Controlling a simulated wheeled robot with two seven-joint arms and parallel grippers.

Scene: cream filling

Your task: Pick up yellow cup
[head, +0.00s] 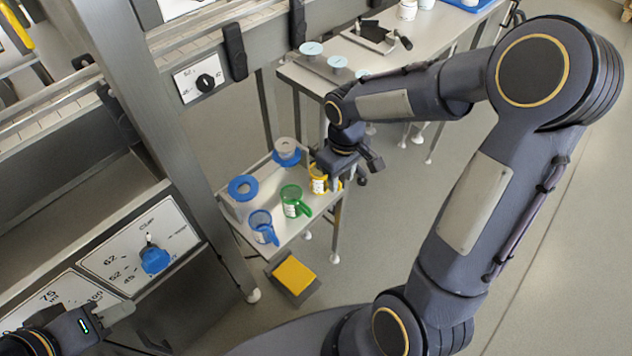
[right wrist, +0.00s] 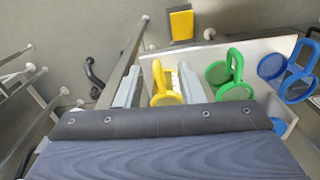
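The yellow cup (head: 318,180) stands at the right end of a small white table, partly hidden by my right gripper (head: 350,172) in the head view. In the right wrist view the yellow cup (right wrist: 165,97) shows between the two grey fingers of my right gripper (right wrist: 160,88). The fingers are apart, with the cup's rim and handle between them; a gap shows on the left side. My left gripper (head: 112,318) is at the bottom left of the head view, by the dial panel; its fingers are not clear.
A green cup (head: 292,200) and a blue cup (head: 262,226) stand left of the yellow cup on the white table (head: 290,232). Blue-ringed pieces (head: 243,187) stand behind them. A yellow pedal (head: 294,275) is on the floor. A metal machine frame (head: 190,150) rises on the left.

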